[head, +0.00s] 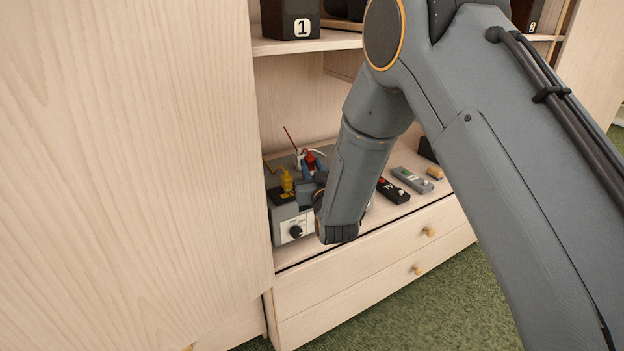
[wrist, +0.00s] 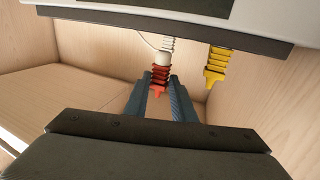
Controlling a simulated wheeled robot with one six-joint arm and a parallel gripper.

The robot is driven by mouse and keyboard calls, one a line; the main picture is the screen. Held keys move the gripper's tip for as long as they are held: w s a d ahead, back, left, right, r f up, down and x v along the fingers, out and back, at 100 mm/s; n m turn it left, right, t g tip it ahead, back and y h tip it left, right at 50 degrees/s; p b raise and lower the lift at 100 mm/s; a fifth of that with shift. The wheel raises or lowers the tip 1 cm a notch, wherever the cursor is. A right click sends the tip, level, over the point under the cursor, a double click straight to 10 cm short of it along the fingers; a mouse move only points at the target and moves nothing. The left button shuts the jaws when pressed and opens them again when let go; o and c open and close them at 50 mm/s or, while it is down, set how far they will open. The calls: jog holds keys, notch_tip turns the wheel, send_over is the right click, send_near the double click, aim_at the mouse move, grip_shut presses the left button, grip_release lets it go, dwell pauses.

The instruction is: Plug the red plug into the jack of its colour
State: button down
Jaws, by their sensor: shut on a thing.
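The red plug (wrist: 158,78) is between the two fingers of my gripper (wrist: 160,88), which is shut on it. In the head view the red plug (head: 311,160) shows at the fingertips of my gripper (head: 308,168), above the grey box (head: 291,226) on the shelf. A white ribbed plug (wrist: 167,45) is just beyond the red one in the wrist view. A yellow plug (wrist: 215,66) stands at the box's edge to the right; it also shows in the head view (head: 286,181). I cannot see a red jack, nor tell whether the red plug touches the box.
A tall wooden panel (head: 130,170) closes the left side. A shelf board (head: 305,42) with dark numbered boxes is above.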

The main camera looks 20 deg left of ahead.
jog(key=shift+f, duration=1.9)
jog(key=shift+f, duration=0.2)
jog(key=c, duration=1.5)
grip_release()
jog(key=shift+r, duration=0.1)
